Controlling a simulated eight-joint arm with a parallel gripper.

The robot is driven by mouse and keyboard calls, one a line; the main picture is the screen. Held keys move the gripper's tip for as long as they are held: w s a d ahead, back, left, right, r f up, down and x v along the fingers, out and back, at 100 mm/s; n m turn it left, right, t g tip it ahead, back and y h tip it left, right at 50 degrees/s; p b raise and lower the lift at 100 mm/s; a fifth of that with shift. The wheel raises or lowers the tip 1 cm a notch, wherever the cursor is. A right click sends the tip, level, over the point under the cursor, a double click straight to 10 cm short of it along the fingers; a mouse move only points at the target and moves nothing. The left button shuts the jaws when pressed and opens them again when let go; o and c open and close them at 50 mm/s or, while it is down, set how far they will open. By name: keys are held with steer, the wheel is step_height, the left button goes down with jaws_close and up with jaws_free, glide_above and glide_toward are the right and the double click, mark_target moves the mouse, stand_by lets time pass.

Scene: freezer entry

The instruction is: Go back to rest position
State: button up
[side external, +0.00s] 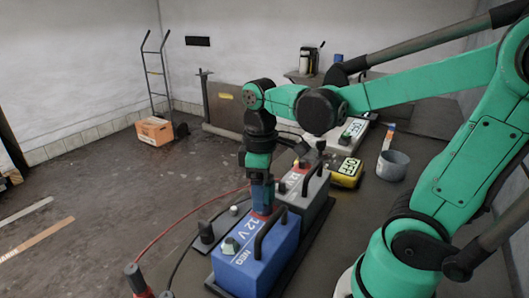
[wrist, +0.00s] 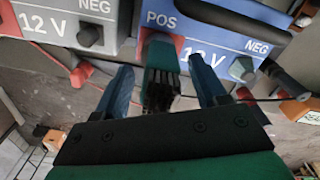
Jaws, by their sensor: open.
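My gripper (side external: 262,198) points down over the far end of the blue 12 V battery (side external: 255,257), near its red terminal. In the wrist view my gripper (wrist: 160,70) has its two blue fingers apart. A green piece with a dark bristle-like end (wrist: 161,72) shows between the fingers, in front of the POS side of the blue battery (wrist: 215,30). Gaps show on both sides of it. My arm is bent and reaches in from the right in the side view.
A grey 12 V battery (side external: 318,190) stands behind the blue one. A yellow meter (side external: 347,173) and a grey pot (side external: 392,165) stand behind it. Red and black cables run at the left. A hand truck (side external: 153,80) and an orange box (side external: 154,131) stand near the wall. The left floor is clear.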

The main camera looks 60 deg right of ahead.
steer(key=n, duration=0.3)
steer(key=shift+a+n, duration=0.1)
steer(key=shift+n, duration=0.3)
steer(key=shift+r, duration=0.1)
